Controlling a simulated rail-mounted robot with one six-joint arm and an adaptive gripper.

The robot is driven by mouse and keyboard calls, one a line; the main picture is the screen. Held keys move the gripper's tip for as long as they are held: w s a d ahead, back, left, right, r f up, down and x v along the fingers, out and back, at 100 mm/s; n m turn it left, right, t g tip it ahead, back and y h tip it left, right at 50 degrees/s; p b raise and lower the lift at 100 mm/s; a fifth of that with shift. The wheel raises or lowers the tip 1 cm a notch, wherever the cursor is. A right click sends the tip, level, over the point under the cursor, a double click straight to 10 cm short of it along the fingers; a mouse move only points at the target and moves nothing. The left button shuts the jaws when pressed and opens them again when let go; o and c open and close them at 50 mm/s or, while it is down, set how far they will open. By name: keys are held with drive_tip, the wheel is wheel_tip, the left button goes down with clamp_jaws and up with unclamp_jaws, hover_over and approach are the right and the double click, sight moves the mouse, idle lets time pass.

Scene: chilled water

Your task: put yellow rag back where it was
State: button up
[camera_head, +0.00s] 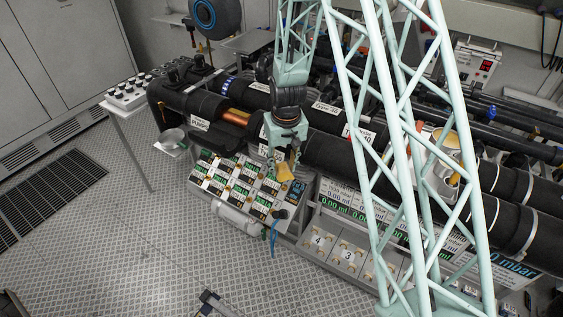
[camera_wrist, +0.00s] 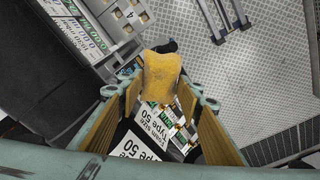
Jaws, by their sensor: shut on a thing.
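The yellow rag (camera_wrist: 162,76) is between the fingertips of my gripper (camera_wrist: 158,92) in the wrist view, and the gripper is shut on it. In the head view the rag (camera_head: 284,172) hangs below my gripper (camera_head: 285,157), over the right part of the panel with green displays. I cannot tell whether the rag touches the panel. The rag's lower end is next to a dark round knob in the wrist view.
The display panel (camera_head: 222,178) slopes in front of black pipes (camera_head: 330,150). Numbered compartments (camera_head: 335,247) lie to its right. A small table with knobs (camera_head: 130,93) stands at the left.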

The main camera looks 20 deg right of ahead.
wheel_tip(320, 180, down, 10)
drive_tip(key=s+b, duration=0.1)
drive_tip(key=b, duration=0.7)
drive_tip(key=shift+s+b, duration=0.25)
drive_tip(key=shift+b, duration=0.15)
drive_tip(key=shift+s+d, duration=0.1)
